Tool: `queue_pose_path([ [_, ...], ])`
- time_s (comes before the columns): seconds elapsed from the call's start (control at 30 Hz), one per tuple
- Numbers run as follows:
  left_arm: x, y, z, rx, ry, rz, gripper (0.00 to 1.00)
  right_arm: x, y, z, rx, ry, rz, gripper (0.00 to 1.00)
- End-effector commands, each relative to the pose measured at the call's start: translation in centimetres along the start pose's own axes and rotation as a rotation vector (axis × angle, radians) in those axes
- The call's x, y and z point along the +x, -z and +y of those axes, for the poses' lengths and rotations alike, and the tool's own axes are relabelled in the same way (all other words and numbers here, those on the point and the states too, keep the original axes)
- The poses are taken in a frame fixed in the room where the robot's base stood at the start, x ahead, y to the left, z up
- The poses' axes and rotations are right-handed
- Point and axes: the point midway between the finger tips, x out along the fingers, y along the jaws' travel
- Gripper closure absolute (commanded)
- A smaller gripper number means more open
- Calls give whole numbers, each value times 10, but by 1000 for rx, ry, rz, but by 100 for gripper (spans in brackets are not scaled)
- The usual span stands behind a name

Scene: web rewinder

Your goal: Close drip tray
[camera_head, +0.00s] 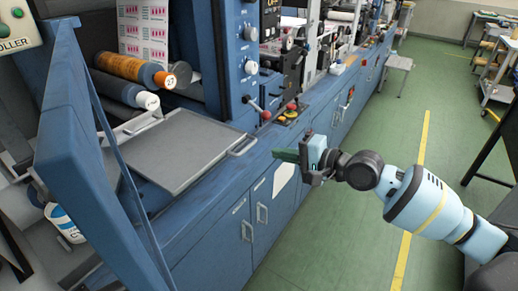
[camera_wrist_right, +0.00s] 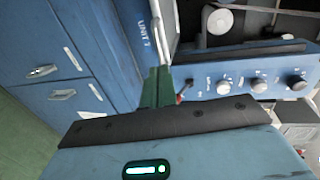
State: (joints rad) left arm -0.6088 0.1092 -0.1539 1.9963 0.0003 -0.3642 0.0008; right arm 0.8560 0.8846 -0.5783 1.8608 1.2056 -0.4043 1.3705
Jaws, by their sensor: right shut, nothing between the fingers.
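The drip tray (camera_head: 178,152) is a flat grey plate in the head view. It lies level and sticks out from under the rollers, over the blue cabinet top. A bar handle (camera_head: 243,146) is on its right end. My right gripper (camera_head: 280,156) is shut and empty, with green fingers pointing left. It is to the right of the handle and looks apart from it. In the right wrist view the shut fingers (camera_wrist_right: 156,86) point toward the blue machine; a pale bar shows beyond them, but I cannot tell if it is the handle. My left gripper is not in view.
A blue guard door (camera_head: 88,165) stands open at the left. Orange (camera_head: 130,68) and grey rollers sit behind the tray. A control panel with knobs (camera_wrist_right: 250,85) and a red-knobbed lever (camera_head: 265,114) are near the tray's right end.

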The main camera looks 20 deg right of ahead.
Motion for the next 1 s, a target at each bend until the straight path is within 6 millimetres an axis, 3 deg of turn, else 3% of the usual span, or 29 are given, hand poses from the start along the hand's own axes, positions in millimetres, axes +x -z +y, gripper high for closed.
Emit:
queue_pose_path([
  [0.2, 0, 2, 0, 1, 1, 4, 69, 40, -1, -1, 0, 1, -1, 100],
  [0.4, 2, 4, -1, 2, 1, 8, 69, 64, 0, 0, -1, 0, -1, 100],
  [1.0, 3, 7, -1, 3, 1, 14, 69, 74, 0, 0, -1, -1, 0, 100],
])
